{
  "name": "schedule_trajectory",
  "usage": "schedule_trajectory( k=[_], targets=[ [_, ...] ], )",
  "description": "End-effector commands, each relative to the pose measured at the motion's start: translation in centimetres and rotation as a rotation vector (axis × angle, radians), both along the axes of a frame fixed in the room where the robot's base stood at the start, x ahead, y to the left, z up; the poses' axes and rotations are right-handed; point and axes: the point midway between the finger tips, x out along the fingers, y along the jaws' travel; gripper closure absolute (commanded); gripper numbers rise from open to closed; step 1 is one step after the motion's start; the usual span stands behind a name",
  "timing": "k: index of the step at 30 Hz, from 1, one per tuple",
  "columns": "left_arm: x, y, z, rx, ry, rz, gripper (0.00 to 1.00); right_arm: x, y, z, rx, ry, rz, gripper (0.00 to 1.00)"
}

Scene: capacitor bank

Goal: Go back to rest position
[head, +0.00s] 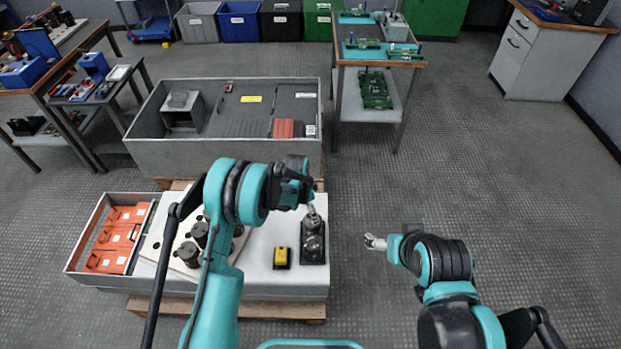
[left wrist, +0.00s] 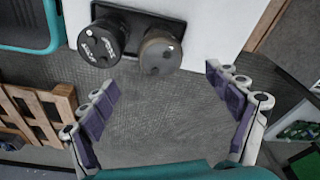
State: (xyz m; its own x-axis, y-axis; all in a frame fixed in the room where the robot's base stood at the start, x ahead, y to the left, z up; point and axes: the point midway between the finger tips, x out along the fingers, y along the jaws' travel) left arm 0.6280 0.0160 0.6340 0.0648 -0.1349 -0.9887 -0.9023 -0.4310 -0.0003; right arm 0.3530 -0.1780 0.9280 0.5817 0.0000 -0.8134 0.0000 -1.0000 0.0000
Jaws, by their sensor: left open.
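In the head view my left gripper (head: 312,213) hangs over the right end of the white-topped bench (head: 257,268), at the black base (head: 313,256) with dark round parts. The left wrist view shows this gripper (left wrist: 160,84) open, purple pads apart, with only grey floor between them. Two dark cylinders (left wrist: 101,42) on a black plate sit beyond the fingertips, apart from them. My right gripper (head: 374,242) is over open floor to the right of the bench; it is too small to tell whether its fingers are apart.
A yellow-topped block (head: 281,257) and several dark cylinders (head: 188,254) stand on the bench. Orange units (head: 117,239) fill a tray at left. A grey cabinet (head: 230,150) lies behind. A cart with green boards (head: 372,60) stands further back. The right floor is clear.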

Motion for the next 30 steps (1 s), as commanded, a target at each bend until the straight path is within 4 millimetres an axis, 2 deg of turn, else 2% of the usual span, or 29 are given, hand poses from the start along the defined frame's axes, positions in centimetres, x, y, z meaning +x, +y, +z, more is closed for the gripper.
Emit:
schedule_trajectory(
  k=[7,10,14,18,20,24,30],
  targets=[
    [0.0,0.1,0.3,0.000,-0.002,0.004,0.11,0.0,0.0,0.0,0.000,0.000,0.000,0.20],
    [0.0,0.6,2.2,-0.002,-0.012,0.035,0.11,0.0,0.0,0.0,0.000,0.000,0.000,0.20],
    [-0.6,2.0,7.3,-0.007,-0.045,0.127,0.11,0.0,0.0,0.0,0.000,0.000,0.000,0.20],
    [-2.4,4.3,14.1,-0.022,-0.095,0.267,0.11,0.0,0.0,0.0,0.000,0.000,0.000,0.20],
    [-3.5,5.3,16.7,-0.031,-0.117,0.326,0.11,0.0,0.0,0.0,0.000,0.000,0.000,0.20],
    [-6.7,7.6,22.0,-0.054,-0.168,0.464,0.11,0.0,0.0,0.0,0.000,0.000,0.000,0.20],
    [-12.6,10.7,27.4,-0.099,-0.240,0.656,0.11,0.0,0.0,0.0,0.000,0.000,0.000,0.20]
  ],
)
